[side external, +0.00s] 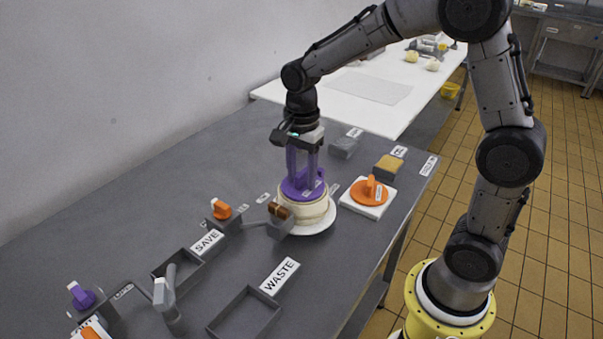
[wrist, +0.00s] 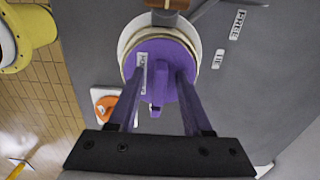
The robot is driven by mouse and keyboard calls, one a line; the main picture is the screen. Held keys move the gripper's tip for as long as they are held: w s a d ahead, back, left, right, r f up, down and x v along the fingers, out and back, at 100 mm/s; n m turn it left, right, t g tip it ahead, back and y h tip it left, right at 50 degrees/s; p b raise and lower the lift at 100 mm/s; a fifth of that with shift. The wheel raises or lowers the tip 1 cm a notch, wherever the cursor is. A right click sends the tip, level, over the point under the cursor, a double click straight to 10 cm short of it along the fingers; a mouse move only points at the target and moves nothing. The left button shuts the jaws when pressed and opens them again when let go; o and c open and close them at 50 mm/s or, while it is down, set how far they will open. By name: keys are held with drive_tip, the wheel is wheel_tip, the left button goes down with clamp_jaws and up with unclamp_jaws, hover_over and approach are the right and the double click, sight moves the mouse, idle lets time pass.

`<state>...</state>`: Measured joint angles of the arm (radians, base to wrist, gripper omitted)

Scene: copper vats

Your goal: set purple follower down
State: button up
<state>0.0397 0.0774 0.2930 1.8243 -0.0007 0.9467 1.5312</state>
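The purple follower (side external: 317,190) is a round disc with a raised grip and a white label. It lies flat on top of a cream round mould (side external: 308,212), which stands on a white round plate (side external: 325,224). In the wrist view the follower (wrist: 172,55) covers most of the mould's top. My gripper (side external: 303,176) points straight down over it with long purple fingers. In the wrist view my gripper (wrist: 160,76) has its fingers apart, one on each side of the follower's grip (wrist: 157,92), with visible gaps. Fingertip contact with the disc is unclear.
An orange follower (side external: 363,194) lies on a white square board to the right. A brown-topped grey holder (side external: 281,228) stands close to the mould's left. The SAVE tray (side external: 158,270) and WASTE tray (side external: 216,325) are at front left. A grey block (side external: 343,148) stands behind.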

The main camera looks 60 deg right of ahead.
sight(301, 173)
wheel_tip(301, 173, up, 12)
drive_tip(key=f, duration=0.1)
drive_tip(key=s+a+f+n+t, duration=0.1)
drive_tip(key=s+n+t, duration=0.4)
drive_tip(key=s+n, duration=1.3)
drive_tip(key=shift+s+a+f+t, duration=0.2)
drive_tip(key=shift+s+f+t, duration=0.15)
drive_tip(key=shift+s, duration=0.45)
